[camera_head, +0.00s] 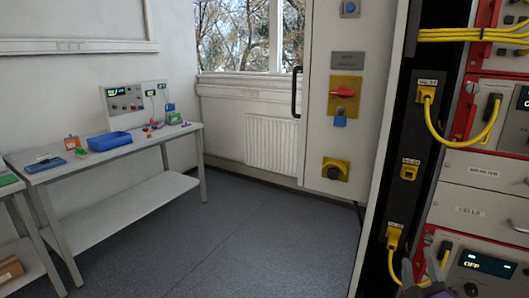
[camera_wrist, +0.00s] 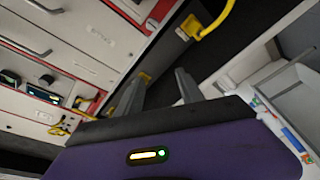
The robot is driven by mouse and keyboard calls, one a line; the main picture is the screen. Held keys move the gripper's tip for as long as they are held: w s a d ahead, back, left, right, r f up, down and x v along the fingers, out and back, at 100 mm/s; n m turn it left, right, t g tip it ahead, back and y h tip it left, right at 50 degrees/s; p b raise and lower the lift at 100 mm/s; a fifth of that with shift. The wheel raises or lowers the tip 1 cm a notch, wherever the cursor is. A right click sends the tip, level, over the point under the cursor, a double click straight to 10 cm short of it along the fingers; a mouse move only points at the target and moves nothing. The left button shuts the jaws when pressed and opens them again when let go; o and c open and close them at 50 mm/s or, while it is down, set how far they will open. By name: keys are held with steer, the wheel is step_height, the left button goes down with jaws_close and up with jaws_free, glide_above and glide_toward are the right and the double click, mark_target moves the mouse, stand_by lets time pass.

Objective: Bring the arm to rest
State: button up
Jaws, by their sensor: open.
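My gripper (camera_wrist: 158,88) shows in the wrist view with its two grey fingers apart and nothing between them. Behind the fingers are the rack front and its dark side strip. In the head view my gripper (camera_head: 420,272) is partly visible at the bottom edge, in front of the lower part of the rack, close to the lower yellow cable (camera_head: 394,268). I cannot tell whether it touches the cable. The rest of my arm is mostly out of the head view.
The rack has drawers (camera_head: 468,210), an upper looped yellow cable (camera_head: 460,142) and an empty yellow socket (camera_head: 409,172). A grey cabinet door (camera_head: 347,60) with a red switch (camera_head: 344,92) stands left of it. A workbench (camera_head: 130,205) stands farther left. The floor (camera_head: 250,245) between is clear.

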steer(key=s+a+f+m+t+y, duration=0.1)
steer(key=s+a+f+m+y, duration=0.15)
steer(key=s+a, duration=0.5)
steer(key=s+a+f+m+y, duration=0.1)
steer(key=s+a+f+y, duration=0.25)
steer(key=s, duration=0.65)
steer(key=s+a+f+m+g, duration=0.1)
steer(key=s+a+g, duration=0.1)
steer(key=s, duration=1)
steer(key=s+a+f+m+g+y, duration=0.1)
steer(key=s+a, duration=0.4)
steer(key=s, duration=0.7)
steer(key=shift+m+g+y, duration=0.3)
steer(key=shift+m+g, duration=0.05)
steer(key=shift+g, duration=0.15)
